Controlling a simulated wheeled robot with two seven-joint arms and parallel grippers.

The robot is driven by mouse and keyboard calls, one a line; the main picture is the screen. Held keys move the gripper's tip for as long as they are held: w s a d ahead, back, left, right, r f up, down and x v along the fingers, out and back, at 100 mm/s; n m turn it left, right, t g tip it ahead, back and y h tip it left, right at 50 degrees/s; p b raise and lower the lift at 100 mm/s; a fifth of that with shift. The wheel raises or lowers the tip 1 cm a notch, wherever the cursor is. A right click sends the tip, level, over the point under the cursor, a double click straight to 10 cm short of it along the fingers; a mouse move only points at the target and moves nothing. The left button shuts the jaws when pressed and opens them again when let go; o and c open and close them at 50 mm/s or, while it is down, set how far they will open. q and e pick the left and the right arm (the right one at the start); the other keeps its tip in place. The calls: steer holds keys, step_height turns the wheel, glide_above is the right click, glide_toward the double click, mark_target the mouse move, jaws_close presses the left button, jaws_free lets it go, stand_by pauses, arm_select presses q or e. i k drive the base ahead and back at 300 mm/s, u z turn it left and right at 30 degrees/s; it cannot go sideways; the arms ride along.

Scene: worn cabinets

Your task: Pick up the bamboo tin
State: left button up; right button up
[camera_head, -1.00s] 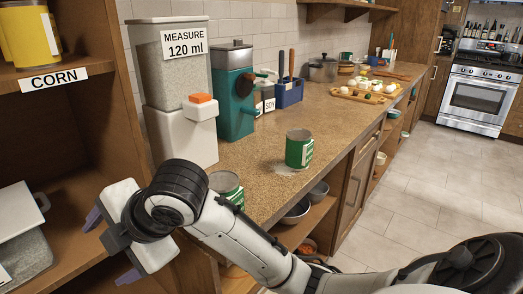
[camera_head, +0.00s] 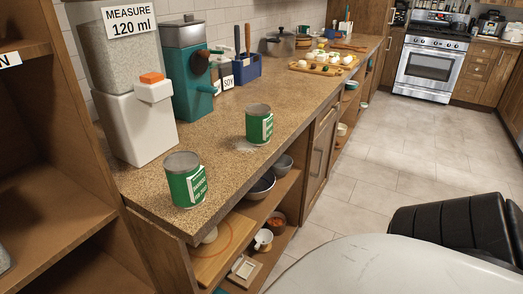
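Two green tins with grey metal tops and white-lettered labels stand upright on the brown counter (camera_head: 150,200). The near tin (camera_head: 186,186) is close to the counter's near end, in front of the white dispenser. The other tin (camera_head: 259,127) is farther along, near the front edge, with a pale spill beside its base. The lettering is too small for me to tell surely which one is bamboo. Neither of my grippers is in view. Only a white and black part of my arm shows at the lower right, apart from both tins.
A white dispenser (camera_head: 139,125) marked "MEASURE 120 ml" and a teal grinder (camera_head: 190,85) stand along the wall. A blue caddy (camera_head: 246,67) and a food board (camera_head: 323,62) are farther back. Bowls (camera_head: 261,187) sit on shelves below. The floor at right is clear.

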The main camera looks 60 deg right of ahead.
mark_target(259, 119)
steer(key=z, duration=3.05)
steer(key=k, duration=0.9)
steer(key=u, duration=1)
steer(key=i, duration=1)
